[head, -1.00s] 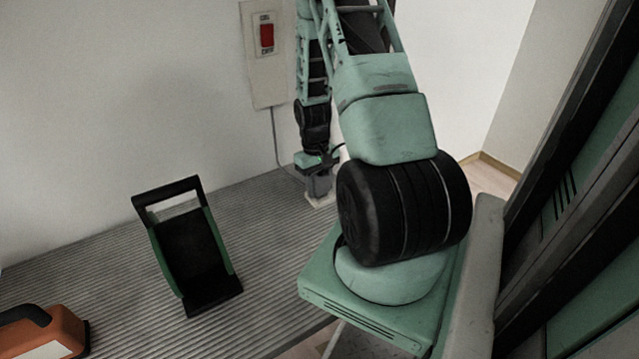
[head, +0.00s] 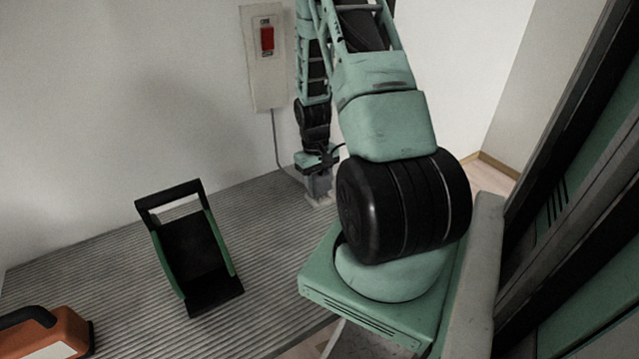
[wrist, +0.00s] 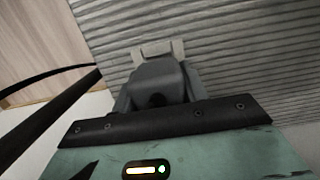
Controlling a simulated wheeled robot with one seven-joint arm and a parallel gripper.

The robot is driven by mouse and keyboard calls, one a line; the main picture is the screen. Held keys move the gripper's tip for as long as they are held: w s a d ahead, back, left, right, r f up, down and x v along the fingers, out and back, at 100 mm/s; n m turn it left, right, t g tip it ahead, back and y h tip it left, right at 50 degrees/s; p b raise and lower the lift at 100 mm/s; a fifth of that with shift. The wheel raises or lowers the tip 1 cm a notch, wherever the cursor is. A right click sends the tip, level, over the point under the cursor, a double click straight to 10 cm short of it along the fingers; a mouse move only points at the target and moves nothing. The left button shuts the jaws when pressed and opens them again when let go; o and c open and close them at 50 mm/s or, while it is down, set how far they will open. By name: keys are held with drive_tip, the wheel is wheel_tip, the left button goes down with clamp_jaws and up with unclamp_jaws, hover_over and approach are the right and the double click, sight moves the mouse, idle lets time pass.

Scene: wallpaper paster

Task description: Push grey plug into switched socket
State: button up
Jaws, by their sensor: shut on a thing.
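My gripper (head: 318,188) is low over the back edge of the ribbed bench, pointing down. In the wrist view its fingers are shut on the grey plug (wrist: 155,82), a dark grey block with a rounded top. A pale block (wrist: 158,49), apparently the socket, shows just beyond the plug in that view. In the head view a pale base (head: 321,202) shows under the fingertips, mostly hidden by my gripper. I cannot tell how far the plug sits in it.
A beige wall panel (head: 266,75) has a red switch (head: 267,38), and a thin cable (head: 275,140) runs down from it. A black and green open holder (head: 190,255) and an orange case (head: 55,335) stand on the ribbed bench (head: 110,265). Bare bench lies between holder and gripper.

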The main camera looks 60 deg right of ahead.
drive_tip(key=o, duration=1.1)
drive_tip(key=r+p, duration=0.1)
drive_tip(key=r, duration=0.4)
drive_tip(key=w+d+r+p, duration=0.1)
drive_tip(key=r+p, duration=0.1)
drive_tip(key=r, duration=0.4)
drive_tip(key=w+r+p, duration=0.1)
drive_tip(key=r+p, duration=0.1)
drive_tip(key=r, duration=0.4)
drive_tip(key=shift+w+d, duration=0.15)
